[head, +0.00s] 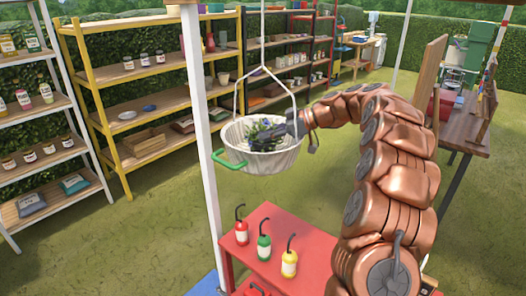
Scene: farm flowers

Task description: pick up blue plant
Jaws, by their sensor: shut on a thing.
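A plant with blue-purple flowers and dark leaves (262,132) shows at the white hanging basket (262,160), which has a green handle on its left. My gripper (308,142) is at the right rim of the basket, right beside the plant. My gripper is shut on the plant, though its fingers are small and partly blend with the dark leaves. I cannot tell whether the plant touches the basket's inside or is held just above it.
A red table (270,240) below the basket bears red (241,232), green (264,247) and yellow (289,263) bottles. A white post (200,120) stands left of the basket. A yellow shelf (150,100) is behind it. Open grass lies around.

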